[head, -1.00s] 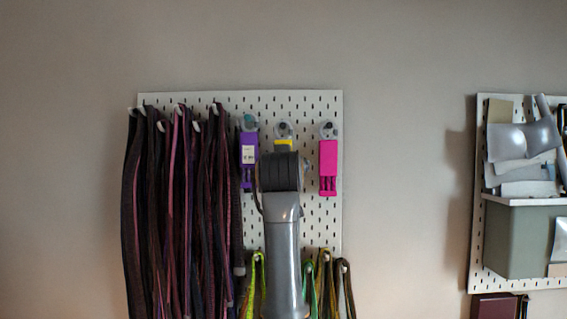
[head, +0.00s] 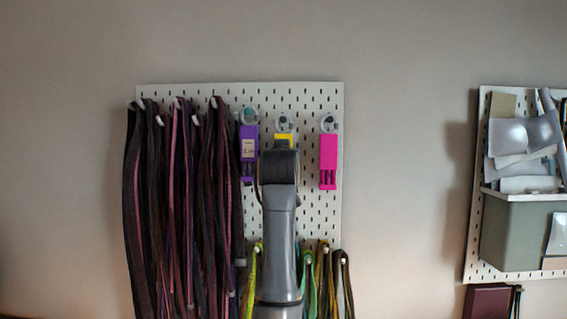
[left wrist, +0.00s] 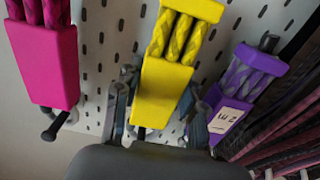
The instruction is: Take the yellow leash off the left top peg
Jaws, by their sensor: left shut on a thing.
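Three thick leash ends hang in a row at the top of the white pegboard: purple (head: 249,148), yellow (head: 283,137) and pink (head: 328,160). The yellow leash is the middle one, and its lower part is hidden behind my left gripper (head: 282,147) in the head view. In the left wrist view, the yellow leash (left wrist: 165,88) lies between the two fingers of my left gripper (left wrist: 158,112), which is shut on it. The pink block (left wrist: 45,65) and purple block (left wrist: 232,95) stand free on either side. My right gripper is out of view.
Many dark and maroon straps (head: 180,200) hang from pegs on the board's left. Green and brown cords (head: 340,270) hang low on either side of my arm. A second pegboard (head: 475,200) with a grey-green bin (head: 515,235) is at far right.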

